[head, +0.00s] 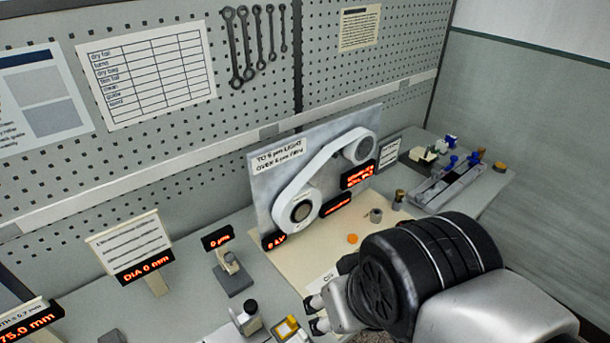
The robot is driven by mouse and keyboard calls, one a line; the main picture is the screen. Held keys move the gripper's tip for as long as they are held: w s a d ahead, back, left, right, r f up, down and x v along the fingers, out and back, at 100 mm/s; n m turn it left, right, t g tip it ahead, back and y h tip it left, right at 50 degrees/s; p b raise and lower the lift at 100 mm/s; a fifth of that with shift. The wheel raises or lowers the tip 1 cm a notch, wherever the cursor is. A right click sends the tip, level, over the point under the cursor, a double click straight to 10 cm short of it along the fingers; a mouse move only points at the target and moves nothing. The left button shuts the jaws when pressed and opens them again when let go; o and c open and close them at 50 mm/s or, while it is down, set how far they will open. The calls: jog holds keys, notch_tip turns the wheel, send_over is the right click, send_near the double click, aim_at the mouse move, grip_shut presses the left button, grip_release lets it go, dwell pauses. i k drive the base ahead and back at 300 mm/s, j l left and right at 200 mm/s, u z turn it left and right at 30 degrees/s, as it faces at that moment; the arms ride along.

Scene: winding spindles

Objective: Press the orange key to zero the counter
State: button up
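A small orange round piece (352,239) lies on the beige mat (300,250), in front of the grey panel with the pulleys. A yellow-orange square piece (286,327) is at the bottom edge, just left of my gripper. I cannot tell for sure which of these is the orange key. My gripper (315,314) comes in from the right, low over the front of the mat. Its two dark fingertips are apart, with nothing visible between them. My wrist hides part of the mat and bench behind it.
The grey panel (262,205) carries a belt loop and red displays. A small stand (233,274) reading "0 µm" and a sign with a "DIA 0 mm" display (145,271) stand left. A slide fixture (447,185) is at right. Open mat lies before the panel.

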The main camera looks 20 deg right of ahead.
aim_at(353, 239)
jog(key=z, duration=0.7)
